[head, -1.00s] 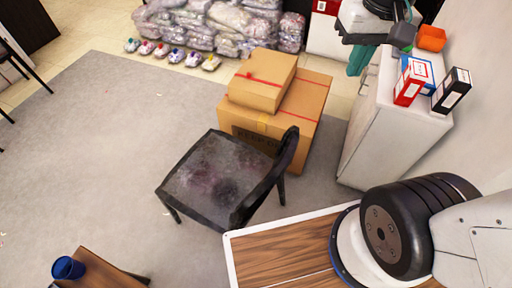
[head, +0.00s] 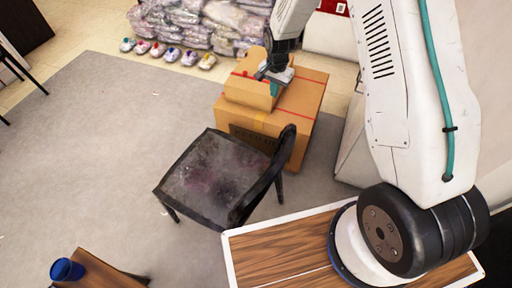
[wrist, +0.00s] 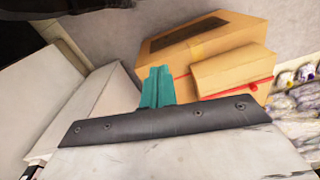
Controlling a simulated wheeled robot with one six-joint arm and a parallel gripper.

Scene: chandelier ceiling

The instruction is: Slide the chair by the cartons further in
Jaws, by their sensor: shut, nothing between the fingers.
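The dark chair (head: 213,174) with a worn grey seat stands upright on the grey carpet, its backrest toward the right. The cartons are a small box (head: 247,90) on top of a larger box (head: 305,102), just behind the chair. My gripper (head: 274,89) shows over the cartons in the head view, its teal fingers small. In the wrist view my gripper (wrist: 157,85) has its teal fingers together with nothing between them. The small box (wrist: 233,71) and larger box (wrist: 177,40) are beyond it there. The chair is not clearly seen in the wrist view.
A wooden table (head: 92,272) with a blue cup (head: 67,269) stands at the lower left. Plastic-wrapped bundles (head: 205,22) and a row of shoes (head: 170,54) line the back. A white cabinet (head: 350,160) is right of the cartons. Carpet left of the chair is clear.

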